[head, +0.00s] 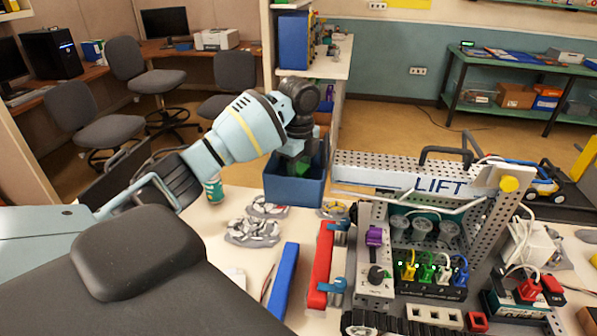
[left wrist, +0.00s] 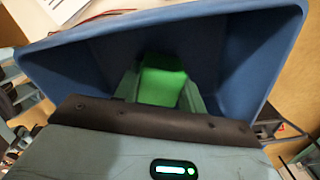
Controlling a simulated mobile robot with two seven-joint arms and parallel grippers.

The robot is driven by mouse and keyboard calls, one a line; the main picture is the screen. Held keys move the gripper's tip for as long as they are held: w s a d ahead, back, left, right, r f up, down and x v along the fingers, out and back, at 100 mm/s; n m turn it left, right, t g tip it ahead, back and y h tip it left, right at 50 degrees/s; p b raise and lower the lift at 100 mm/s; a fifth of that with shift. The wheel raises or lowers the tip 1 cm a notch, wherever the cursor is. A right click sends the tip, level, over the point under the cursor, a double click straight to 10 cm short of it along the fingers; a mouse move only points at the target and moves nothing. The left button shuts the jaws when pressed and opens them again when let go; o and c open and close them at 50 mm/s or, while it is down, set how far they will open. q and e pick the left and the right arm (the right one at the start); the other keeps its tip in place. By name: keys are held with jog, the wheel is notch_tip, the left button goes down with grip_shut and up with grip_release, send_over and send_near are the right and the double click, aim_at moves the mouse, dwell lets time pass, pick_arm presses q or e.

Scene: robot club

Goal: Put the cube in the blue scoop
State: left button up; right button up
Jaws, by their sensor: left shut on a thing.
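The green cube (head: 298,168) is between the fingers of my left gripper (head: 297,163), which is shut on it. The blue scoop (head: 293,191) is a bin-like container with a wide open mouth at the table's back edge. In the head view the fingers and the cube are at the scoop's mouth. In the left wrist view the cube (left wrist: 162,86) shows in front of the dark inside of the blue scoop (left wrist: 285,40). I cannot tell whether the cube touches the bottom. My right gripper is not in view.
A perforated metal LIFT rig (head: 415,185) with coloured plugs stands close on the right. A red-handled object (head: 325,265) and a blue bar (head: 283,280) lie nearer.

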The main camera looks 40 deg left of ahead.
aim_at(299, 166)
pick_arm(q)
jog(key=shift+f, duration=0.2)
jog(key=shift+f, duration=0.2)
jog(key=o, duration=1)
jog(key=shift+c, duration=0.2)
jog(key=shift+r, duration=0.15)
notch_tip(299, 166, up, 12)
